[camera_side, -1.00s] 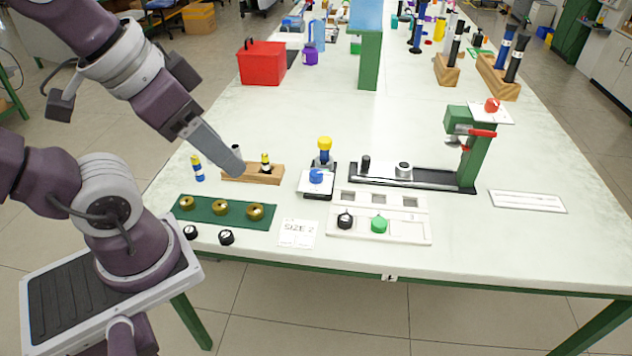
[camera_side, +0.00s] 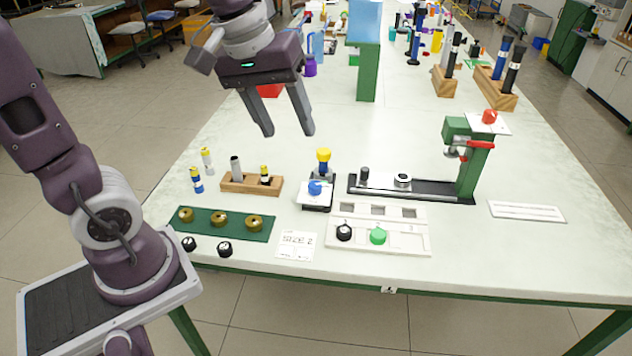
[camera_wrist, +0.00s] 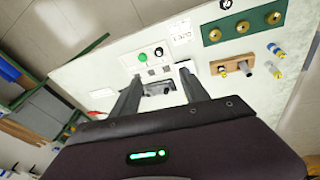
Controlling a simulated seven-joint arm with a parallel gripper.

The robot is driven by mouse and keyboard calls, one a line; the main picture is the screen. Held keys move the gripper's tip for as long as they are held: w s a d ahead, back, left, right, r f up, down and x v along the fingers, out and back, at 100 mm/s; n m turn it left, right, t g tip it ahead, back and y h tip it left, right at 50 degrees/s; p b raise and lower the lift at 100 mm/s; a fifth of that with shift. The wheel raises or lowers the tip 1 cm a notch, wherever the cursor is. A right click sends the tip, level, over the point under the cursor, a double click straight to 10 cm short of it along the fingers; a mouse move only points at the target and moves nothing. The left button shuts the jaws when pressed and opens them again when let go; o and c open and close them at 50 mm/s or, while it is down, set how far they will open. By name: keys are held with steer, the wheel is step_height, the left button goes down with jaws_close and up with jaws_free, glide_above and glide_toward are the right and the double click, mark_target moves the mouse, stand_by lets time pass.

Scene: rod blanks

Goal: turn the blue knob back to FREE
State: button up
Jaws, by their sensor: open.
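The blue knob (camera_side: 315,187) sits on a white plate (camera_side: 322,199) at the front of a small black fixture with a yellow-topped blue post (camera_side: 323,160). Lettering on the plate is too small to read, so I cannot tell the knob's setting. My gripper (camera_side: 288,134) is open and empty, its fingers pointing down, above the table and up and left of the knob in the side view. The wrist view also shows my gripper's spread fingers (camera_wrist: 157,88); I cannot make out the blue knob there.
A wooden block (camera_side: 250,184) holding rods stands left of the fixture, with loose rods (camera_side: 197,180) beside it. A black rail with a green press (camera_side: 468,150) stands right. A white panel (camera_side: 390,242) with black and green knobs and a green plate with brass rings (camera_side: 221,222) lie in front.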

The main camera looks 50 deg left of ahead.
steer(key=w+a+f+n+g, duration=0.1)
steer(key=w+a+f+n, duration=0.25)
steer(key=w, duration=0.25)
steer(key=n+g, duration=0.3)
steer(key=n, duration=0.6)
glide_above(316, 185)
step_height(316, 185, down, 18)
steer(key=shift+a+r, duration=0.1)
step_height(316, 185, down, 6)
steer(key=shift+r, duration=0.1)
steer(key=shift+f, duration=0.6)
jaws_close()
